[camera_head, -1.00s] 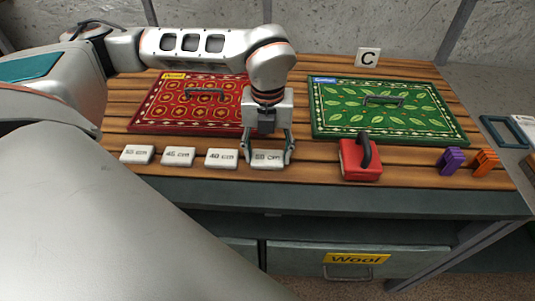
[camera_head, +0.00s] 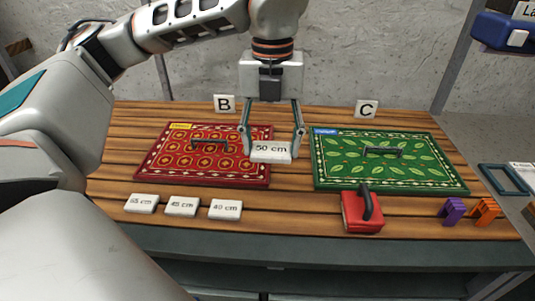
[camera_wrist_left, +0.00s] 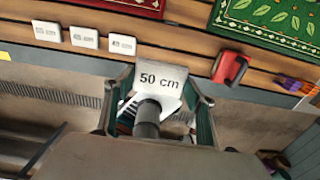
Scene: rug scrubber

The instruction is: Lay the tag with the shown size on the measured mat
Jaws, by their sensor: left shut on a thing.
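My left gripper (camera_head: 272,147) is shut on the white 50 cm tag (camera_head: 271,152). It holds the tag in the air above the table, in the picture between the two mats. The tag's printed face also shows in the left wrist view (camera_wrist_left: 160,82). The red patterned mat (camera_head: 163,160) with a yellow label lies on the left, and the green leaf mat (camera_head: 336,176) with a blue label lies on the right. Each has a dark handle on it. Three other white tags lie in the front row: a left one (camera_head: 141,203) hard to read, 45 cm (camera_head: 181,206) and 40 cm (camera_head: 225,209).
A red block with a dark handle (camera_head: 361,212) stands at the front, below the green mat. Purple (camera_head: 452,210) and orange (camera_head: 484,211) pieces stand at the front right. Signs B (camera_head: 224,104) and C (camera_head: 367,109) stand behind the mats.

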